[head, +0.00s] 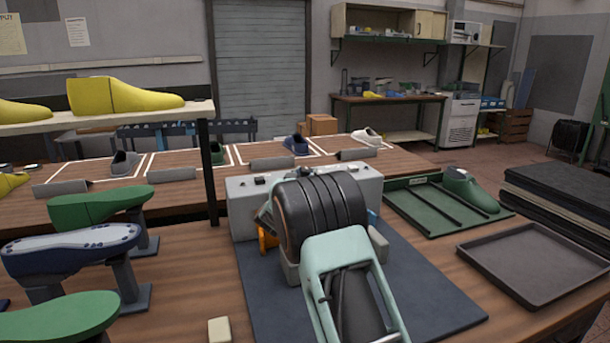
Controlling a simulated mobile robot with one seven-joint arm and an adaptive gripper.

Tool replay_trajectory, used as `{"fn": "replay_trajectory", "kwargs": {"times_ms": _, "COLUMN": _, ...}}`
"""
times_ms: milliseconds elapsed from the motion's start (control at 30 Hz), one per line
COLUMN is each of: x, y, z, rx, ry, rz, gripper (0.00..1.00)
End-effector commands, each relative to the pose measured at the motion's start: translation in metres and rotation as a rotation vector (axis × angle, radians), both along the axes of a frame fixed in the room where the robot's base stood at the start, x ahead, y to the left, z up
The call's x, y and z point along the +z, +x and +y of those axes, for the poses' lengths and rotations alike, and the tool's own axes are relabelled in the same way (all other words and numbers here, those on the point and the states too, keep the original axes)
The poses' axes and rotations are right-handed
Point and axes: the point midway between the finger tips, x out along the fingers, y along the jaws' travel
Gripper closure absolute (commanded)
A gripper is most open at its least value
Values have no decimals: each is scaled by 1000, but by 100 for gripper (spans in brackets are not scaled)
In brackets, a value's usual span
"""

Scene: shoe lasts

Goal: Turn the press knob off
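The press appears to be the light grey box-shaped machine (240,211) at the back of the dark blue mat. Small dark parts (261,180) sit on its top, but I cannot tell if one is the knob. My arm, with a black ribbed section and a pale green link, covers the middle of the machine and the space in front of it. A small orange part (268,240) shows at the left edge of my arm. My gripper is hidden behind my arm, so its fingers and any contact with the knob cannot be seen.
A green tray (415,222) holds a green shoe last (470,188) on the right. An empty dark tray (535,262) lies nearer. Green and blue lasts on stands (75,248) crowd the left. A small cream block (219,330) lies at the front. The mat's right side (430,300) is clear.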

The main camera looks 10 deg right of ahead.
Motion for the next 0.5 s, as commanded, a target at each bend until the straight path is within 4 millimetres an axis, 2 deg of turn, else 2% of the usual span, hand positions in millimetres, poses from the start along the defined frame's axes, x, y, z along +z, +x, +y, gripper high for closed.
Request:
{"fn": "replay_trajectory", "kwargs": {"times_ms": 33, "x": 0, "y": 0, "z": 0, "rx": 0, "ry": 0, "rz": 0, "gripper": 80}}
{"fn": "replay_trajectory", "kwargs": {"times_ms": 200, "x": 0, "y": 0, "z": 0, "rx": 0, "ry": 0, "rz": 0, "gripper": 96}}
{"fn": "replay_trajectory", "kwargs": {"times_ms": 500, "x": -2, "y": 0, "z": -2, "rx": 27, "ry": -1, "rz": -2, "gripper": 96}}
